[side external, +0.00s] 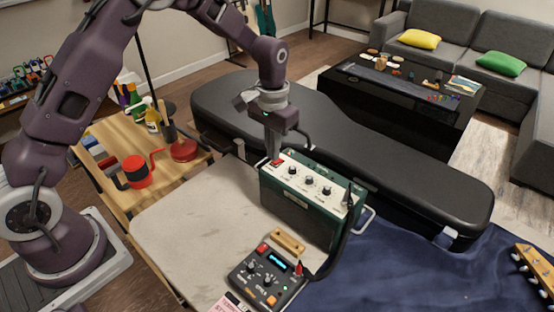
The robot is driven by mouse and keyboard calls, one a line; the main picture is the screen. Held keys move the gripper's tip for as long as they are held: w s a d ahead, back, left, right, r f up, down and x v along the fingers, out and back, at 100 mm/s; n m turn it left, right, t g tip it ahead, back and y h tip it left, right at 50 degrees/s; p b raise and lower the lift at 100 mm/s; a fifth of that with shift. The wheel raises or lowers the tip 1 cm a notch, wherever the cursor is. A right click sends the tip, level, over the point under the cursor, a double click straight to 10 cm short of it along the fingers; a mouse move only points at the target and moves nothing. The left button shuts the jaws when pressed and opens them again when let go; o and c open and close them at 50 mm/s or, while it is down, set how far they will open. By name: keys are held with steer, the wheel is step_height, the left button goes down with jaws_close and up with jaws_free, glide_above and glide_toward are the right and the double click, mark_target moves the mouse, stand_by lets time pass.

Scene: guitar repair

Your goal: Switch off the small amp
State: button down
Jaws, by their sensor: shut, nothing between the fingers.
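The small amp (303,208) is a dark green box with a cream top panel. It stands upright on the pale worktop, with a row of dark knobs and a red switch or light at the left end of the panel. My gripper (275,158) is shut and empty, pointing down. Its fingertips are at the left end of the panel, right by the red part. I cannot tell whether they touch it, or which way the switch is set.
A dark pedal unit (266,277) and a small wooden block (287,241) lie in front of the amp. A black cable runs down the amp's right side. A black guitar case (400,165) lies behind it. The pale worktop (195,220) left of the amp is clear.

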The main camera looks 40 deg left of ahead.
steer(key=shift+f, duration=0.95)
stand_by(0.5)
step_height(320, 180, up, 6)
steer(key=shift+f, duration=0.15)
steer(key=shift+r, duration=0.65)
steer(key=s+r+t, duration=0.3)
steer(key=s+r, duration=1.3)
steer(key=s+t, duration=0.2)
steer(key=s, duration=1.2)
steer(key=shift+s+a+f+t, duration=0.25)
steer(key=shift+a+t, duration=0.05)
steer(key=shift+a, duration=0.1)
